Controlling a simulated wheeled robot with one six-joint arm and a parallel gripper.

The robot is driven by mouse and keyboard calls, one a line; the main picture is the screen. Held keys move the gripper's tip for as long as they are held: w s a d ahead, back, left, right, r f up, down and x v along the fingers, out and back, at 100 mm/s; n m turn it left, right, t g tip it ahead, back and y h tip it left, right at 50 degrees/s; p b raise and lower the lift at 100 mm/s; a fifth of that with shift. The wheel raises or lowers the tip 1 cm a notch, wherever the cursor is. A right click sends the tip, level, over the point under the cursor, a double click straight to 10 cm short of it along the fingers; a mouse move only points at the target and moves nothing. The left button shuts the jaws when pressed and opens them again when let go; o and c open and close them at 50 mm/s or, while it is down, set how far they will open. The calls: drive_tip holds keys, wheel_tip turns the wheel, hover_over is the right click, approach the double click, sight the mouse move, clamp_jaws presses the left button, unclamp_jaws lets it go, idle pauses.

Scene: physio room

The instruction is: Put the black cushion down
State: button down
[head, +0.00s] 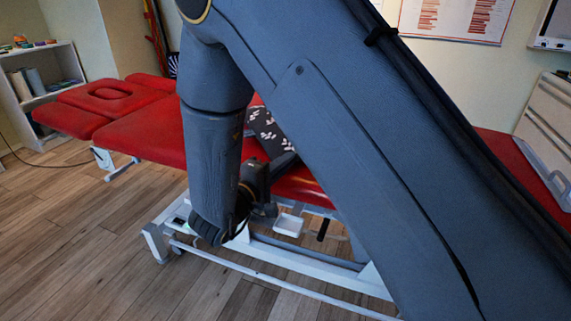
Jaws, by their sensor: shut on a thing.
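The black cushion (268,130) has a white pattern and shows in the head view, just behind my arm, over the red treatment table (150,135). Only part of it is visible; my arm links hide the rest. My gripper (281,166) is at the cushion's near lower edge and is shut on it. The fingertips are mostly hidden. I cannot tell whether the cushion touches the table top or is held just above it.
The table stands on a white metal frame (275,283) with a low bar along the near side. A white shelf unit (62,70) stands at the back left. A pale panelled piece (548,120) is at the right. Wooden floor (75,230) is clear at the front left.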

drive_tip(key=c, duration=2.2)
unclamp_jaws()
drive_tip(key=p+v, duration=0.1)
drive_tip(key=v, duration=1.1)
